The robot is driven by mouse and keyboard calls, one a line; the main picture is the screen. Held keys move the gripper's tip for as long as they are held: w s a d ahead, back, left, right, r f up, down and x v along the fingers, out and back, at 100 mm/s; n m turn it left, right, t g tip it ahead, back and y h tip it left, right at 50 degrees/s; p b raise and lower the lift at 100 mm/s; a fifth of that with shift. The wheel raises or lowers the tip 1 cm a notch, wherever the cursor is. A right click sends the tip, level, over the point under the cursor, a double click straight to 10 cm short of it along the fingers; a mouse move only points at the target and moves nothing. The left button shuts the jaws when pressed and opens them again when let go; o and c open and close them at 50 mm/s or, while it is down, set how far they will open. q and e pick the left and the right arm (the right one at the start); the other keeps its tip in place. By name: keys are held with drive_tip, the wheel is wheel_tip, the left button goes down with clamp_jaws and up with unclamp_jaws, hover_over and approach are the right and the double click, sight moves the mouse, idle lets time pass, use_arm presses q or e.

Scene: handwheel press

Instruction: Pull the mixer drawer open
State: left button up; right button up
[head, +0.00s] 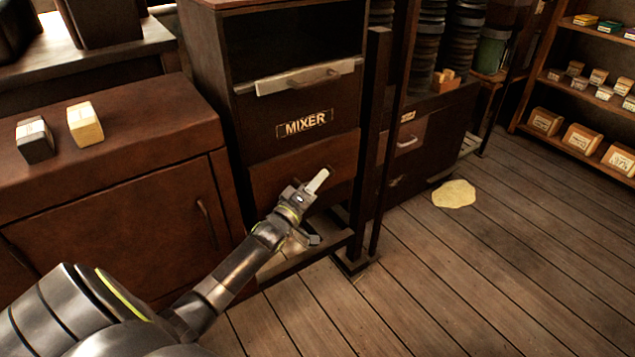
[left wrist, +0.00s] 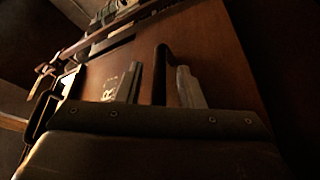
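The mixer (head: 290,95) is a dark cabinet with a "MIXER" label in the head view. Its drawer (head: 272,178) is the reddish-brown front below the label and looks flush with the cabinet. My left gripper (head: 317,208) is in front of this drawer, which it partly covers. In the left wrist view its two fingers (left wrist: 158,88) stand apart, with a dark bar handle (left wrist: 161,65) between them and gaps visible on both sides. The handle is hidden behind the gripper in the head view. My right gripper is not in view.
A brown cabinet (head: 120,215) with two small blocks on top stands left of the mixer. A dark post (head: 372,130) rises close to the right of the drawer. A yellow patch (head: 454,193) lies on the wooden floor, which is open towards the right.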

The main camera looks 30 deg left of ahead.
use_arm(q)
drive_tip(key=shift+w, duration=0.25)
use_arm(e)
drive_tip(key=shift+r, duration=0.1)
use_arm(q)
clamp_jaws()
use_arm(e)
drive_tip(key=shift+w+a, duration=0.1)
